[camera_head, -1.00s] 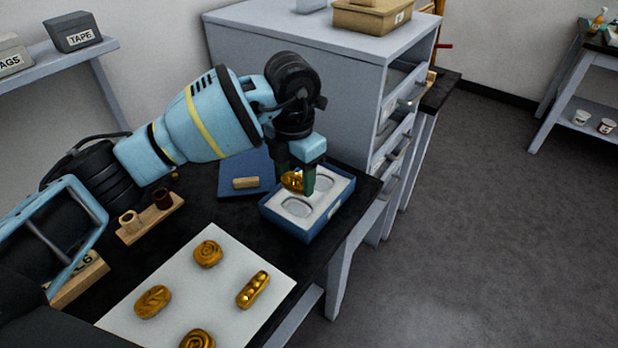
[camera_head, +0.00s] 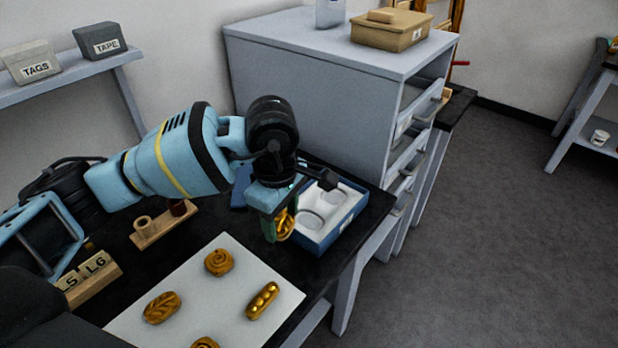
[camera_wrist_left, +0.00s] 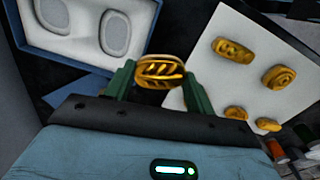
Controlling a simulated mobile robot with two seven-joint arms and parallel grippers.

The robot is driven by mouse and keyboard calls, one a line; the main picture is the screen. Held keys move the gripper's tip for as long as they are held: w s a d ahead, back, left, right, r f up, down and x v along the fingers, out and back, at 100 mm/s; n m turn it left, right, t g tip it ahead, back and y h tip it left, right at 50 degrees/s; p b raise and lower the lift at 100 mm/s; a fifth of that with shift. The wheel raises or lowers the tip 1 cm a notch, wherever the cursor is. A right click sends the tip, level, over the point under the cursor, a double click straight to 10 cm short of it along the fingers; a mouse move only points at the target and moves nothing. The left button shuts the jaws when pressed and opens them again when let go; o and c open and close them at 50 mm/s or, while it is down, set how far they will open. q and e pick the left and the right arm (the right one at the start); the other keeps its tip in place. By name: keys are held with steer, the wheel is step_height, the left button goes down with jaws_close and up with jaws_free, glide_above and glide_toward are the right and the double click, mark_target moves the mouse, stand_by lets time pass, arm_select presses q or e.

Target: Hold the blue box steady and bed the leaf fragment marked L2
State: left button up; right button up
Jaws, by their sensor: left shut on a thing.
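My left gripper (camera_head: 278,222) is shut on a gilt leaf fragment (camera_head: 286,226), held just in front of the left side of the blue box (camera_head: 318,246). In the left wrist view the fragment (camera_wrist_left: 160,71) sits between the green fingertips and shows slanted leaf-like ridges. No L2 mark can be read on it. The blue box is open, with a pale insert holding oval recesses (camera_wrist_left: 115,33); the recesses that show are empty. My right gripper is not in view, and nothing is seen holding the box.
A white sheet (camera_head: 229,291) bears several gilt pieces, one a beaded bar (camera_head: 262,301). A wooden stand (camera_head: 164,224) and lettered blocks (camera_head: 90,272) lie left on the black table. A grey drawer cabinet (camera_head: 310,90) stands behind the box.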

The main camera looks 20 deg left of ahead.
arm_select(q)
steer(key=s+m, duration=0.3)
steer(key=m, duration=0.1)
steer(key=s+a+f+m, duration=0.1)
steer(key=s+m, duration=0.2)
steer(key=m, duration=0.2)
steer(key=s+a+m, duration=0.1)
steer(key=s+m, duration=0.2)
steer(key=m, duration=0.2)
steer(key=shift+a+f, duration=0.25)
steer(key=shift+f, duration=0.15)
steer(key=shift+s+a+m, duration=0.1)
steer(key=shift+s+m, duration=0.4)
steer(key=shift+m, duration=0.3)
